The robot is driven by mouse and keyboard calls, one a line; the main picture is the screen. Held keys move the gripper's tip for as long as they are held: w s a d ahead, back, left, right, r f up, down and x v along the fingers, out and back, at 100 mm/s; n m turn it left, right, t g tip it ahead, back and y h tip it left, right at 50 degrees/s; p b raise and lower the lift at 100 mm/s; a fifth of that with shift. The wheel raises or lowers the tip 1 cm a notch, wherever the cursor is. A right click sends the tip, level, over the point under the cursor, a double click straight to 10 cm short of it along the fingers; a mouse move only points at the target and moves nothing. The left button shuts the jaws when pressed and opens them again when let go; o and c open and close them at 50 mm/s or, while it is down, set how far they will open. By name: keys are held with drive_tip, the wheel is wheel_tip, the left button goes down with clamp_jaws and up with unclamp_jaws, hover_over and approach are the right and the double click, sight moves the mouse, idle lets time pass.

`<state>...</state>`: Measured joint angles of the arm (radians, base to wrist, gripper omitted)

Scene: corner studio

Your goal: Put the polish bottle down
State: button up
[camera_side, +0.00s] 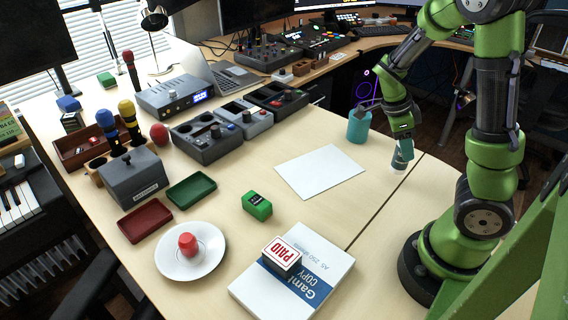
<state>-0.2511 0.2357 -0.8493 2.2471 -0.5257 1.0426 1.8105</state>
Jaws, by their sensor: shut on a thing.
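The polish bottle (400,160) is small, with a dark green upper part and a pale lower part. It is upright at the right side of the table, near the seam between the table sections. My gripper (402,146) comes down over it from above and is shut on its upper part. The gripper hides the bottle's top. The bottle's base is at or very close to the table surface; I cannot tell whether it touches.
A teal cup (359,126) stands just left of the bottle. A white sheet (320,171) lies further left. A paper ream (331,273) with a PAID stamp (282,257), a white plate (164,260) and a green box (257,205) are nearer. Bare table lies below the bottle.

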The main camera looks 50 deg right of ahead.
drive_tip(key=shift+f, duration=1.6)
drive_tip(key=shift+f, duration=0.1)
drive_tip(key=o, duration=1.1)
drive_tip(key=v, duration=1.2)
drive_tip(key=shift+s+a+r+n+t+y, duration=0.1)
drive_tip(key=shift+a+r+n+t+y, duration=1.05)
drive_tip(key=shift+a+n, duration=2.65)
drive_tip(key=shift+w+a+r+n+t+y, duration=0.1)
drive_tip(key=shift+a+r+n+t+y, duration=0.3)
drive_tip(key=shift+a+r+n+t, duration=2.1)
drive_tip(key=shift+s+a+r+n+t+y, duration=0.15)
drive_tip(key=shift+a+n+t+y, duration=1.1)
drive_tip(key=shift+a+n, duration=3.8)
